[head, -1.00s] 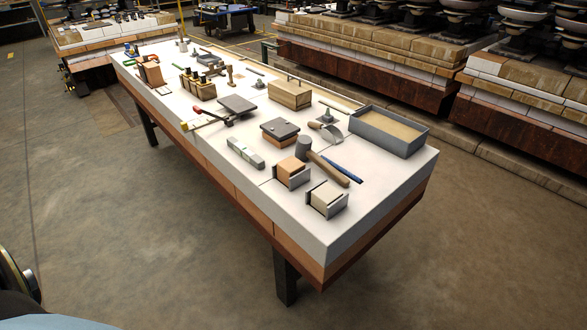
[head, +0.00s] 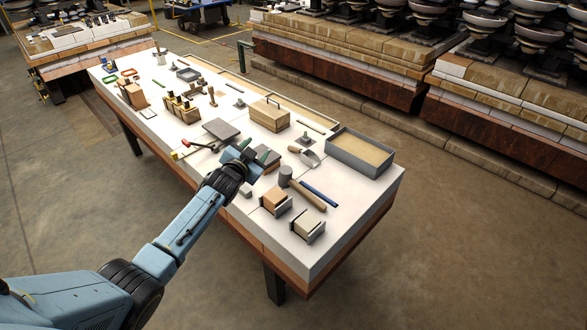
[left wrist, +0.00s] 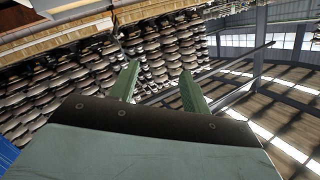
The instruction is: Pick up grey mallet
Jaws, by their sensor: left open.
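The grey mallet (head: 287,178) lies on the white table top towards its front right part. Its grey head is at the upper left, and its brown handle runs down to the right. My left gripper (head: 256,151) is over the table, up and left of the mallet head in the head view, apart from it. Its two green fingers are spread with nothing between them. In the left wrist view the open fingers of the left gripper (left wrist: 160,86) point at stacked insulators, and the mallet does not show there. My right gripper is not in view.
A blue bar (head: 320,195) lies along the mallet handle. Two small blocks in holders (head: 275,202) (head: 309,224) stand in front. A trowel (head: 305,155) and a sand-filled grey tray (head: 361,153) lie behind. My left gripper partly hides a box near the mallet.

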